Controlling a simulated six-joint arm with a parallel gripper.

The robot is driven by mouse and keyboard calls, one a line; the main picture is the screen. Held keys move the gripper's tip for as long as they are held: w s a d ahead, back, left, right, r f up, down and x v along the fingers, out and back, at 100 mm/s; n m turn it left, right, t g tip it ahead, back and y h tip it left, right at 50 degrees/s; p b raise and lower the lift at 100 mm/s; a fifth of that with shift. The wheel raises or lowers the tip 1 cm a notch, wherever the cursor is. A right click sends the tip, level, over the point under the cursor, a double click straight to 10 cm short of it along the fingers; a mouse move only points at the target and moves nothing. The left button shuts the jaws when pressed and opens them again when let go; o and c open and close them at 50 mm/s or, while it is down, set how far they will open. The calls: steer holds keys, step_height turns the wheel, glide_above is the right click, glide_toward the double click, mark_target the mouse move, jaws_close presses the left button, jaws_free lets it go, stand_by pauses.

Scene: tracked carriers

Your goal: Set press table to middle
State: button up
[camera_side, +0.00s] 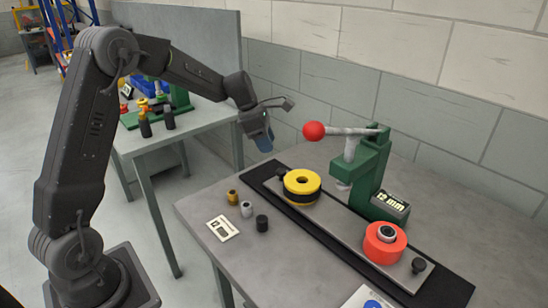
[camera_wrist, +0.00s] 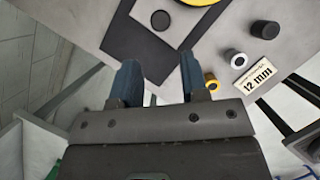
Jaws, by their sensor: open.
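The press table, a grey plate (camera_side: 338,220), lies on a black rail (camera_side: 452,288). It carries a yellow carrier (camera_side: 302,182) at its left and a red carrier (camera_side: 384,246) at its right, with a dark knob (camera_side: 419,265) near its right end. The green press (camera_side: 372,165) stands behind it, its ram above the stretch between the carriers. My gripper (camera_side: 264,146) hangs above the bench's back left, clear of the plate. In the wrist view, my gripper (camera_wrist: 160,75) is open and empty, with the plate's other knob (camera_wrist: 160,19) beyond the fingertips.
The press's red-ball lever (camera_side: 314,131) juts left, near my gripper's height.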

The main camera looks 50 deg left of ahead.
steer(key=shift+v, duration=2)
steer(key=s+d+r+m+y, duration=0.1)
steer(key=s+d+r+m, duration=0.25)
steer(key=s+m, duration=0.25)
steer(key=s+d+r+m+t+y, duration=0.1)
steer(key=s+d+r+m, duration=0.1)
steer(key=s+d+m, duration=0.4)
steer(key=s+d+r+m, duration=0.3)
steer(key=s+m, duration=0.3)
steer(key=s, duration=0.1)
steer(key=s+d+f+m+t+y, duration=0.1)
steer(key=s+d+f+m, duration=0.1)
steer(key=s+m, duration=0.7)
steer(key=shift+s, duration=0.3)
